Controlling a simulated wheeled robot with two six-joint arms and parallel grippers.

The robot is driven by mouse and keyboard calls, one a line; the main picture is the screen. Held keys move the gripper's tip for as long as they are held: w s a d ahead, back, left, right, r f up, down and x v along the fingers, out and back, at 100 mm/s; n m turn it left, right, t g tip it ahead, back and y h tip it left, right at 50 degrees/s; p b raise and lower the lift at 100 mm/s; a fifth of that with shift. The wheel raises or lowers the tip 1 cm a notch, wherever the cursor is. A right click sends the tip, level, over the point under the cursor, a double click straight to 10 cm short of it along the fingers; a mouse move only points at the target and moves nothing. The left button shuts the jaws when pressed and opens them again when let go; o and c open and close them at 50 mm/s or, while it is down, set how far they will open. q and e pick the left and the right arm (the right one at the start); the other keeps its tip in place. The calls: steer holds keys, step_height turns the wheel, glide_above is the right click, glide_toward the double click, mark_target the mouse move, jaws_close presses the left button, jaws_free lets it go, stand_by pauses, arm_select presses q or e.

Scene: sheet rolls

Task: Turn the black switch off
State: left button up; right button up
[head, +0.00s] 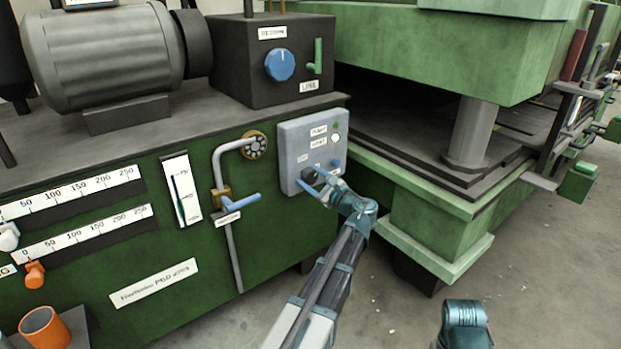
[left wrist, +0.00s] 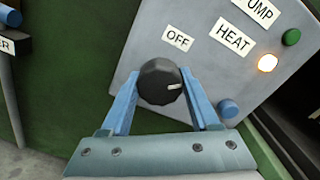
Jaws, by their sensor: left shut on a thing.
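The black switch (left wrist: 155,84) is a round knob on a grey control panel (left wrist: 140,45). Its white pointer mark aims right in the left wrist view, not at the OFF label (left wrist: 178,39), which is above and right of the knob. A HEAT label (left wrist: 233,38) is farther right. My left gripper (left wrist: 162,90) is shut on the knob, one blue finger on each side. In the head view, the panel (head: 292,145) is on the front of the green machine, and my left gripper (head: 318,184) meets the knob at its lower left.
A lit lamp (left wrist: 267,62) is beside HEAT; a green lamp (left wrist: 291,37) and blue button (left wrist: 228,108) are nearby. A pipe with a blue-handled valve (head: 238,202) is left of the panel. The green press (head: 430,215) is close on the right. Part of my other arm shows at bottom right.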

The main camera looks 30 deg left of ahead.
arm_select(q)
steer(key=n, duration=0.5)
steer(key=shift+n, duration=0.3)
steer(key=shift+s+n, duration=0.1)
steer(key=shift+n, duration=2)
steer(key=o, duration=1.4)
steer(key=shift+d, duration=0.15)
steer(key=v, duration=1.3)
steer(key=shift+d, duration=0.3)
steer(key=shift+s, duration=0.1)
